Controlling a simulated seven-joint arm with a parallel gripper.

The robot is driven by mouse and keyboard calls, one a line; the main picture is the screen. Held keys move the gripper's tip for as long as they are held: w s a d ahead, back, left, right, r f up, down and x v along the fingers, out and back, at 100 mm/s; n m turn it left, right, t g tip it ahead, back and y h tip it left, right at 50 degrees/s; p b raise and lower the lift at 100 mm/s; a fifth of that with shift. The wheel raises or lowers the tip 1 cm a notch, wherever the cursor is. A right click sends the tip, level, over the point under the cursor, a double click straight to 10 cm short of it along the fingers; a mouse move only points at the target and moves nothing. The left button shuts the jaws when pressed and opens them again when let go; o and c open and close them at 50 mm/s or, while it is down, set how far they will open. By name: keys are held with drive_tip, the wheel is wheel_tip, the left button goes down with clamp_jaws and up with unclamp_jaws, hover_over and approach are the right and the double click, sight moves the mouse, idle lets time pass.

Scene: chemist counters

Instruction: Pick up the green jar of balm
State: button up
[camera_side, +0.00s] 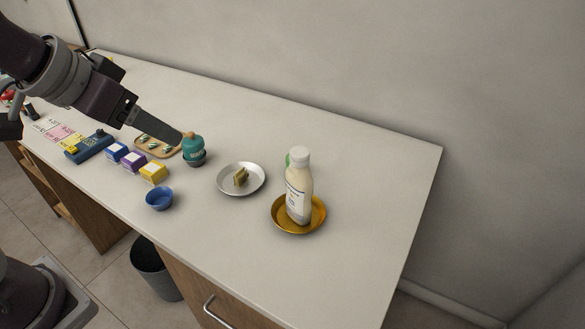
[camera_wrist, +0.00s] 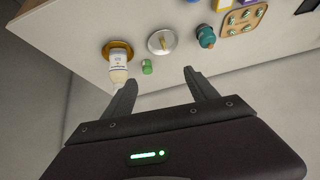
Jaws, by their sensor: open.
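A small green jar (camera_wrist: 147,67) stands on the counter between the white bottle and the silver plate in the wrist view. In the side view only a sliver of the green jar (camera_side: 288,159) shows behind the white bottle (camera_side: 299,190); the rest is hidden. My gripper (camera_wrist: 159,78) is open and empty, its two fingers spread apart with the green jar showing near and beyond the left fingertip. In the side view my gripper (camera_side: 178,137) is above the counter, left of the jar, beside the teal container in the picture.
The bottle stands in a gold dish (camera_side: 313,226). A silver plate (camera_side: 226,187) holds a small yellowish piece. A teal container (camera_side: 194,154), a blue bowl (camera_side: 159,200), small boxes (camera_side: 153,172) and a wooden tray (camera_side: 168,152) lie left. The counter's right end is clear; a wall (camera_side: 330,60) stands behind.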

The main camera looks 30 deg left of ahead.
drive_tip(key=w+d+f+m+t, duration=0.1)
drive_tip(key=w+f, duration=0.2)
drive_tip(key=w, duration=0.4)
drive_tip(key=w+f+t, duration=0.1)
drive_tip(key=w+f, duration=0.2)
drive_tip(key=w, duration=0.4)
drive_tip(key=m+t+h, duration=0.1)
drive_tip(key=t+h, duration=0.2)
hover_over(288, 162)
drive_tip(key=s+a, duration=0.3)
drive_tip(key=s, duration=0.1)
wheel_tip(288, 162, down, 12)
drive_tip(key=shift+t, duration=0.3)
drive_tip(key=f, duration=0.1)
drive_tip(key=d+f, duration=0.1)
drive_tip(key=f, duration=0.1)
drive_tip(key=d+f, duration=0.1)
drive_tip(key=shift+w+f, duration=0.3)
drive_tip(key=shift+f, duration=0.05)
drive_tip(key=x, duration=0.6)
drive_tip(key=shift+w+d+f, duration=0.25)
drive_tip(key=shift+d+f, duration=0.05)
drive_tip(key=c, duration=1.5)
